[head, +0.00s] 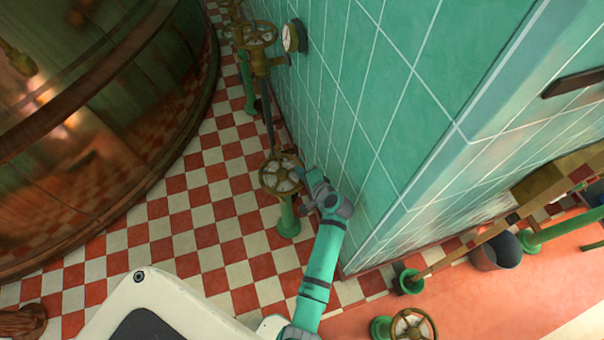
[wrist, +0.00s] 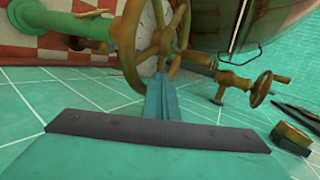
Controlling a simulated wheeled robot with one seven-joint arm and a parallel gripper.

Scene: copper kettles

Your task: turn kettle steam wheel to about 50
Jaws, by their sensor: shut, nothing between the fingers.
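A brass spoked handwheel (head: 281,174) stands on a green post beside the tiled wall in the head view. It fills the upper middle of the wrist view (wrist: 133,45). My gripper (head: 306,181) is at the wheel's right side. In the wrist view my closed fingers (wrist: 161,82) reach the wheel's lower rim and spokes; I cannot tell whether they touch. Another brass wheel (head: 254,33) is farther along the wall, beside a round white gauge (head: 291,37). The gauge reading is too small to make out. No label shows which wheel is the kettle steam wheel.
The green tiled wall (head: 380,110) rises close to the right of my arm. A large copper kettle (head: 90,120) stands at left, with checkered floor (head: 205,215) between. A smaller brass valve (wrist: 240,85) shows right of the fingers. A grey bucket (head: 496,252) stands right.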

